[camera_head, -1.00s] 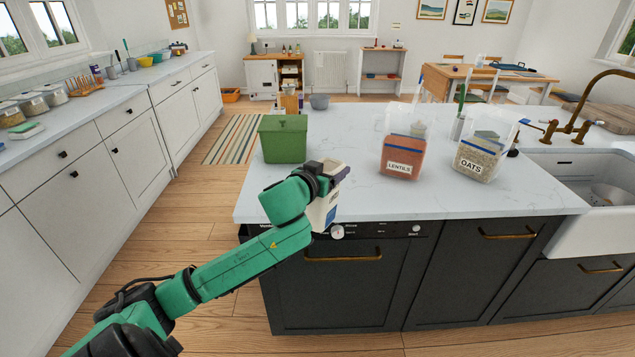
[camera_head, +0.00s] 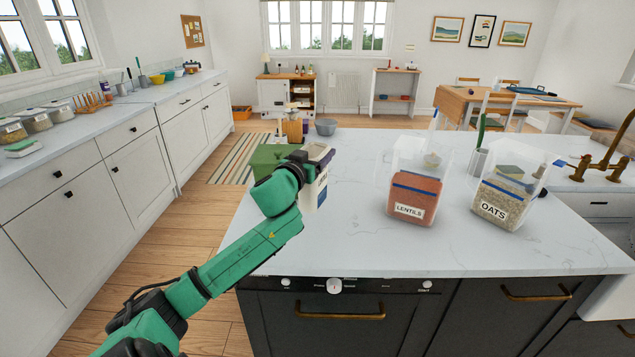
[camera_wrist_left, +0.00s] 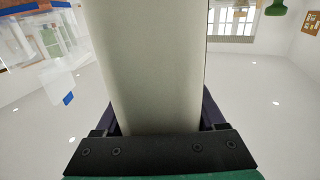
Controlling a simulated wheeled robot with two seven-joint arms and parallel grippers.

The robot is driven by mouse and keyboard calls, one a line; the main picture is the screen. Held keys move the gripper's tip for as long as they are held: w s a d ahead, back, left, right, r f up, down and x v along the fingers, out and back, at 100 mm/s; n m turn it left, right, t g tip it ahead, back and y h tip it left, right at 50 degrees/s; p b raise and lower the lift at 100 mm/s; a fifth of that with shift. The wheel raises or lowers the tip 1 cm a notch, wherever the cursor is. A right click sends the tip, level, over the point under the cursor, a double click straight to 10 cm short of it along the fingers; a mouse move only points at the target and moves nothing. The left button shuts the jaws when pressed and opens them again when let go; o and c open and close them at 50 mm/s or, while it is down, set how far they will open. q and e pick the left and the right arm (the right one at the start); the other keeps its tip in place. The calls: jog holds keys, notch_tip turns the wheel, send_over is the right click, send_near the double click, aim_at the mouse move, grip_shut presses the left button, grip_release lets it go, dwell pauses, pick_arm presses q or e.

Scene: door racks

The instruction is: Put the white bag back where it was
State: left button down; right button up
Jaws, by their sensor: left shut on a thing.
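The white bag (camera_head: 316,190) with dark lettering is held upright by my left gripper (camera_head: 308,160) near the left end of the island worktop. Its pale side fills the middle of the left wrist view (camera_wrist_left: 152,60), between the two dark fingers of the left gripper (camera_wrist_left: 157,122). The gripper and wrist hide part of the bag in the head view. I cannot tell whether its base touches the worktop. My right gripper is out of view.
Clear tubs of lentils (camera_head: 413,195) and oats (camera_head: 503,200) stand to the right. A grey bowl (camera_head: 326,127) is behind. The worktop (camera_head: 345,230) in front is clear.

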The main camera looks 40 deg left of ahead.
pick_arm(q)
jog(key=f, duration=0.7)
jog(key=shift+w+b, duration=0.3)
jog(key=shift+w, duration=0.1)
jog(key=shift+s+f, duration=0.1)
jog(key=shift+f, duration=0.35)
jog(key=shift+c, duration=0.2)
grip_release()
jog(key=shift+o, duration=0.2)
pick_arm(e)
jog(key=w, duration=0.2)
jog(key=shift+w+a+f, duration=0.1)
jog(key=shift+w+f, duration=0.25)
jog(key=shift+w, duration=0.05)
